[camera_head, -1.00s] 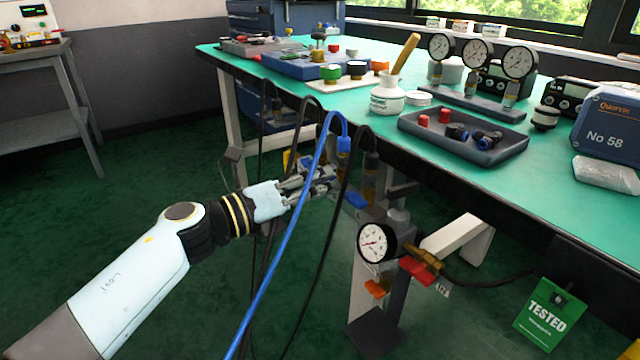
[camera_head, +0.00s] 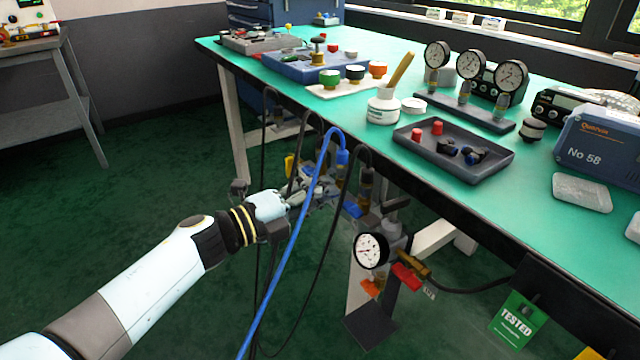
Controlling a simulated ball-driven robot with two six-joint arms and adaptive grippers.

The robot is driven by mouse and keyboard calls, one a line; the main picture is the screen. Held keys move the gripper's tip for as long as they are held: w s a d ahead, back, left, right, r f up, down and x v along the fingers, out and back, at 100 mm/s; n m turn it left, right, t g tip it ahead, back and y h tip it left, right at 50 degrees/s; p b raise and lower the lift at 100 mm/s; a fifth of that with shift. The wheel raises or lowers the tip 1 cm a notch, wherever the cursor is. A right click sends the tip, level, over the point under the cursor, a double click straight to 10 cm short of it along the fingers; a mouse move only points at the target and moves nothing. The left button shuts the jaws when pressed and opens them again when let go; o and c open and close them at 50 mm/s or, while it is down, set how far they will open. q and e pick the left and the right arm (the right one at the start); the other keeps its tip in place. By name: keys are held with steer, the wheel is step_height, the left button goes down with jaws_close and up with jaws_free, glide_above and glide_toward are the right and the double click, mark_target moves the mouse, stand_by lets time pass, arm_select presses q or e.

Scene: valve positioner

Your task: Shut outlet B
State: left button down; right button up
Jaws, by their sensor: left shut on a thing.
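A valve manifold with several hoses and coloured handles hangs at the table's front edge. Its blue lever (camera_head: 352,209) sticks out near the middle, and a yellow handle (camera_head: 290,166) shows at its far left end. A red lever (camera_head: 406,277) and an orange handle (camera_head: 370,288) sit by the round gauge (camera_head: 371,250) at the near end. My left gripper (camera_head: 318,194) is at the manifold behind the blue hose (camera_head: 291,245), shut on a valve handle that its fingers and the hoses mostly hide. I cannot read which outlet it is. My right gripper is not in view.
Black hoses (camera_head: 329,240) loop down beside my left gripper. The green table (camera_head: 450,225) carries a tray (camera_head: 480,165) of fittings, gauges and a blue case (camera_head: 605,145). A green TESTED tag (camera_head: 517,321) hangs below the edge.

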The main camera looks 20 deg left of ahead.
arm_select(q)
steer(key=shift+n+p, duration=0.3)
steer(key=shift+n, duration=0.2)
steer(key=shift+f, duration=0.1)
steer(key=c, duration=1.4)
jaws_free()
steer(key=v, duration=1.2)
steer(key=shift+s, duration=0.1)
